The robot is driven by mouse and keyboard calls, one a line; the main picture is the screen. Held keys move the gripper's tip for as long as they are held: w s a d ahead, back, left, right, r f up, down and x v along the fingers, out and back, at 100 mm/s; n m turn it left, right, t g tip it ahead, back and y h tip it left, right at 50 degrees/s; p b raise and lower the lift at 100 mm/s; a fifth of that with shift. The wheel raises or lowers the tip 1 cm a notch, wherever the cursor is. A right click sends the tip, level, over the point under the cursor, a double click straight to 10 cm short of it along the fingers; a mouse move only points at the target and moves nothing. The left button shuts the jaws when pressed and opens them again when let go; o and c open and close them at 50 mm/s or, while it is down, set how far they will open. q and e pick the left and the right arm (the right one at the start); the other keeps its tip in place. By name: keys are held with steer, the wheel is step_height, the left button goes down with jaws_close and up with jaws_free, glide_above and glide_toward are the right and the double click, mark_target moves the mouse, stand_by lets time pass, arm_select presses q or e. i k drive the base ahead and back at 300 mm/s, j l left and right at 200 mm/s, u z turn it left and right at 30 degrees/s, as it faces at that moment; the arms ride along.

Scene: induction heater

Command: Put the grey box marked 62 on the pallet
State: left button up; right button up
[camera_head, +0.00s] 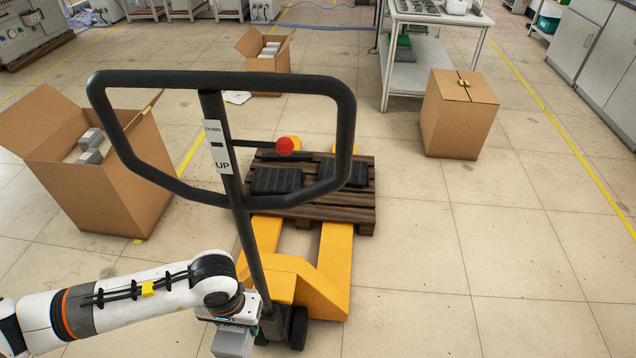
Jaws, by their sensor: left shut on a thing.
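My left gripper (238,318) reaches in from the lower left and points down. It is shut on a grey box (233,342) at the bottom edge of the head view. The box is partly cut off by the frame, and no number can be read on it. The brown wooden pallet (345,214) lies on the yellow forks of the pallet jack, farther away and up to the right of the gripper. Several dark flat blocks lie on the pallet. The gripper and box are beside the jack's base, apart from the pallet. My right gripper is not in view.
The yellow pallet jack (325,283) stands ahead, its black handle loop (222,80) between me and the pallet. An open carton (135,185) with grey boxes is left, another (270,80) behind. A closed carton (455,125) stands right. Floor at lower right is clear.

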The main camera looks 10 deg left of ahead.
mark_target(304, 207)
steer(key=i+l+u, duration=0.1)
steer(key=l, duration=0.35)
steer(key=i+l+u, duration=0.15)
steer(key=l, duration=0.35)
steer(key=i+l+u, duration=0.1)
steer(key=i+l, duration=0.2)
steer(key=l, duration=0.2)
steer(key=i+l+u, duration=0.1)
steer(key=l, duration=0.4)
steer(key=i+l+u, duration=0.15)
steer(key=l, duration=0.35)
steer(key=i+l+u, duration=0.1)
steer(key=l, duration=0.4)
